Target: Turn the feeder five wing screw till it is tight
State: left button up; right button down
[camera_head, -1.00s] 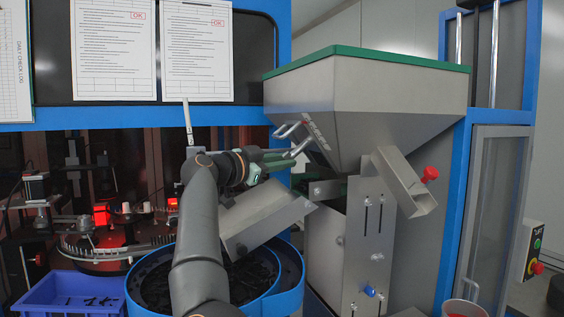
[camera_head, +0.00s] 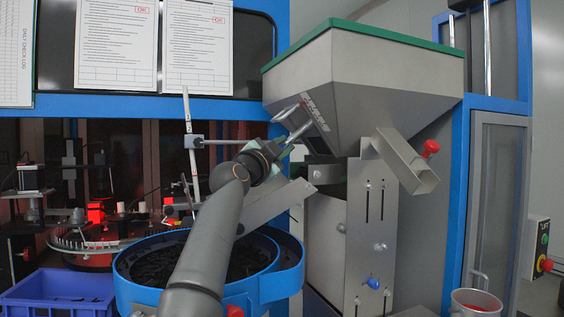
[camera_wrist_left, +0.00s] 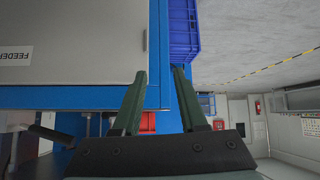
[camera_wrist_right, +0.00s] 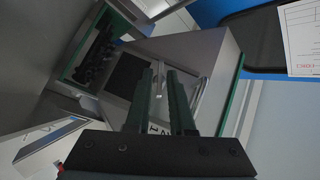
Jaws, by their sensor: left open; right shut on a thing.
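A blue wing-shaped screw (camera_head: 373,282) sits low on the slotted plate (camera_head: 386,222) under the hopper. A red knob (camera_head: 430,148) is on the side of the square metal chute (camera_head: 408,165). I cannot tell from any marking which screw is feeder five's. My right gripper (camera_head: 300,131) is at the hopper's front face, shut on what looks like its metal handle (camera_head: 287,112). In the right wrist view its fingers (camera_wrist_right: 158,75) are close together and hide most of what they hold. My left gripper (camera_wrist_left: 160,72) is open and empty in the left wrist view, beside a grey panel.
The hopper (camera_head: 365,80) has a green rim. A blue bowl feeder (camera_head: 275,285) with black parts stands beneath my right arm. A blue bin (camera_head: 60,293) is at lower left, a metal cup (camera_head: 476,302) at lower right. A control box (camera_head: 538,250) stands far right.

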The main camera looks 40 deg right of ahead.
pick_arm(q)
jog(key=shift+w+d+f+h+b, duration=0.15)
jog(key=shift+w+d+f+b, duration=0.15)
jog(key=shift+d+b, duration=0.2)
jog(key=shift+w+d+f+h+b, duration=0.15)
jog(key=shift+w+d+f+b, duration=0.05)
jog(key=shift+w+d+b, duration=0.2)
pick_arm(e)
jog(key=shift+d+f+m+t, duration=0.1)
jog(key=shift+f+m+t, duration=0.15)
jog(key=shift+t, duration=0.85)
pick_arm(q)
jog(key=shift+s, duration=0.1)
pick_arm(e)
jog(key=c, duration=1)
grip_release()
jog(key=shift+r, duration=0.1)
pick_arm(q)
jog(key=shift+s+a, duration=0.1)
jog(key=shift+s, duration=0.05)
jog(key=shift+f, duration=0.1)
